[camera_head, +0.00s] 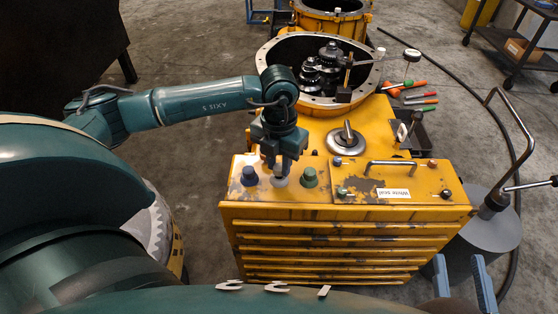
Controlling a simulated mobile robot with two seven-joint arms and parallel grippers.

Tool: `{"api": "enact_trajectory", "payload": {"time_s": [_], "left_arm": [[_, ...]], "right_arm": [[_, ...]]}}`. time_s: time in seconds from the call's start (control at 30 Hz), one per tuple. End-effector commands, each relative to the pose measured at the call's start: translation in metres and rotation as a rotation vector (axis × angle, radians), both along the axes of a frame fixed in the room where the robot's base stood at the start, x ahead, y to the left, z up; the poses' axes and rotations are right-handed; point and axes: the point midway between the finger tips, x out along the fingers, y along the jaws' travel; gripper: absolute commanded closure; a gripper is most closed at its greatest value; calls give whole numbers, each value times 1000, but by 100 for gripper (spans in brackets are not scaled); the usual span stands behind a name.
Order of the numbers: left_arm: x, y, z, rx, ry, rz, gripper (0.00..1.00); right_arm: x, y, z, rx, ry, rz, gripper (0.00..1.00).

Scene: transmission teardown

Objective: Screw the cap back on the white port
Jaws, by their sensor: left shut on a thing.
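My left gripper (279,168) points down over the top of the yellow gearbox housing. It is shut on a small pale grey cap (280,182), at the middle of a row of three. The cap sits at or just above the housing top; the fingers hide its upper part, and the white port beneath cannot be made out.
A panel with a bar handle (390,163) and a "White seal" label (393,194) lies right of the caps. Behind is an open round housing (262,62) with gears. Tools with red and green handles (416,95) lie at right. A grey cylinder (480,236) stands on the floor.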

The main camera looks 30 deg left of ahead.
Motion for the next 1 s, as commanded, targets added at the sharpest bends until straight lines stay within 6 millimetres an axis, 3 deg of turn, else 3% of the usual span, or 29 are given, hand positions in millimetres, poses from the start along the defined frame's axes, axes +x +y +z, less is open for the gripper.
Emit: {"api": "enact_trajectory", "payload": {"time_s": [0.47,0.8,1.0], "left_arm": [[0,0,-10,0,0,-9,100],[0,0,-11,1,-1,-401,100],[0,0,-10,0,0,-454,100]], "right_arm": [[0,0,-6,1,-5,0,64],[2,0,-17,-1,-9,-2,64],[2,-1,-18,-2,-5,-2,64]]}}
